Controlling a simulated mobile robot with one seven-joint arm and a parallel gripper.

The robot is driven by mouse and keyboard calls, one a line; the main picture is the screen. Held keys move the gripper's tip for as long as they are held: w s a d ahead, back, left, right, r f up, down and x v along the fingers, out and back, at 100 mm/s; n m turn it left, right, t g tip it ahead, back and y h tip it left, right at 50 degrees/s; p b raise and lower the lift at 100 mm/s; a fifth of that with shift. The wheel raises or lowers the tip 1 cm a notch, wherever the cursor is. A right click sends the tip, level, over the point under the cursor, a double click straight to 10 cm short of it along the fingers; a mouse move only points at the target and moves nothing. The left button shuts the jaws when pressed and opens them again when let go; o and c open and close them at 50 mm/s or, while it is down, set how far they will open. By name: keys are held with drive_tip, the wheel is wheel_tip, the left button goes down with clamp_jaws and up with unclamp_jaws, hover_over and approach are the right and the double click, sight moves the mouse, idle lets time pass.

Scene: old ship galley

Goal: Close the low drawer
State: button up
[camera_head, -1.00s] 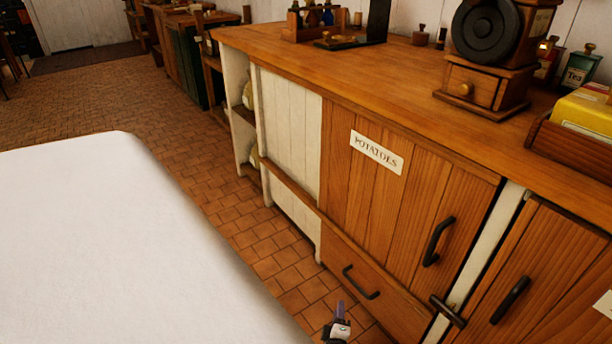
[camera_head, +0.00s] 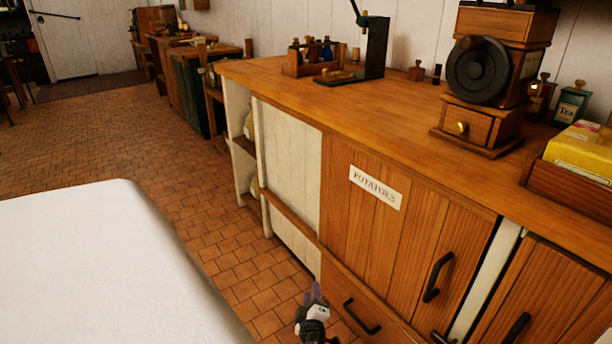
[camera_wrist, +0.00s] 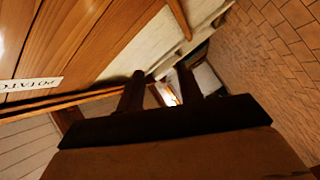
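The low drawer (camera_head: 345,300) is the wooden front with a black bar handle (camera_head: 362,318), beneath the door labelled POTATOES (camera_head: 372,225). Its lower part is cut off by the head view's bottom edge, and how far it stands out is hard to tell there. My gripper (camera_head: 314,297) is at the bottom of the head view, just left of the drawer's handle, apart from the handle in the picture. In the wrist view my gripper (camera_wrist: 160,75) shows two dark fingers spread apart with nothing between them. The potato label (camera_wrist: 30,84) shows at that view's left.
The wooden counter (camera_head: 400,110) carries a coffee grinder (camera_head: 485,80), a bottle rack and a yellow box (camera_head: 582,150). A white surface (camera_head: 100,260) fills the lower left. Brick-tiled floor (camera_head: 215,235) lies clear between it and the cabinets.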

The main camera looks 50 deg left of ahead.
drive_tip(key=shift+s+a+r, duration=0.2)
drive_tip(key=shift+a+r, duration=0.25)
drive_tip(key=shift+r, duration=0.4)
drive_tip(key=shift+s+a+r, duration=0.15)
drive_tip(key=shift+a+r, duration=0.25)
drive_tip(key=shift+r, duration=0.4)
drive_tip(key=shift+r, duration=0.1)
